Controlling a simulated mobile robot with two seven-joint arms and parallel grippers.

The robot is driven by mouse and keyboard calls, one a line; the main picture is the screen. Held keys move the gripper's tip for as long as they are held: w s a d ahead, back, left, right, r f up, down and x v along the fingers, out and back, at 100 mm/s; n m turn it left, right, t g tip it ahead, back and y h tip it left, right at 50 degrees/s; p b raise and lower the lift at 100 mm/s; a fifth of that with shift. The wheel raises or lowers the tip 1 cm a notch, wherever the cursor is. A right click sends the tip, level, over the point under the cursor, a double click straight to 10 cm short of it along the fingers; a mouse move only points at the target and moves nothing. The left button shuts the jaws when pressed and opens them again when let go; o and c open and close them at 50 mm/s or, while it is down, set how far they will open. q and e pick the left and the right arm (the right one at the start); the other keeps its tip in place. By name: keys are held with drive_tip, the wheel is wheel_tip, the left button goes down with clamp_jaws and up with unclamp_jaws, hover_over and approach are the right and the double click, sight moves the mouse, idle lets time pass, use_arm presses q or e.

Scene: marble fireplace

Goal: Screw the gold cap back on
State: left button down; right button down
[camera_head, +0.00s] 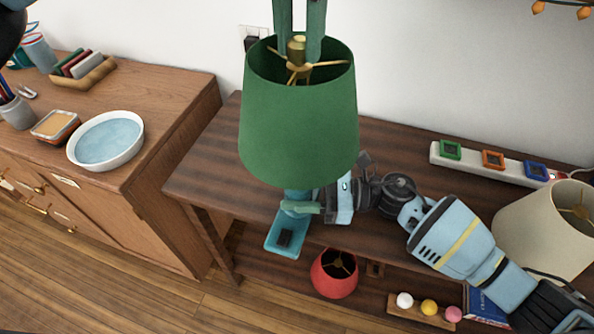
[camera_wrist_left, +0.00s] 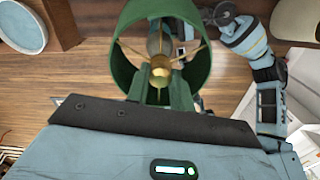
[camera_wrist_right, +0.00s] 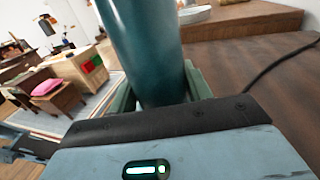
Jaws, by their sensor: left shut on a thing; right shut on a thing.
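The green lampshade (camera_head: 298,130) stands upright over a table lamp, with a gold three-armed fitting inside its open top. The gold cap (camera_head: 297,47) is at the centre of that fitting, and it also shows in the left wrist view (camera_wrist_left: 161,77). My left gripper (camera_head: 299,40) comes down from above, shut on the gold cap. My right gripper (camera_head: 303,207) is below the shade, shut on the teal lamp base (camera_wrist_right: 142,45), which fills much of the right wrist view. Whether the cap's thread is engaged cannot be seen.
The lamp stands near the front edge of a dark wooden table (camera_head: 400,160). A white power strip (camera_head: 475,162) and a cream lampshade (camera_head: 545,230) are to the right. A wooden cabinet with a water-blue bowl (camera_head: 108,140) is left. A red shade (camera_head: 334,275) sits lower.

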use_arm(q)
drive_tip(key=m, duration=1.1)
drive_tip(key=shift+m, duration=0.3)
drive_tip(key=m, duration=1.2)
drive_tip(key=shift+f, duration=0.1)
drive_tip(key=c, duration=1.1)
unclamp_jaws()
drive_tip(key=shift+c, duration=0.2)
wheel_tip(320, 180, up, 12)
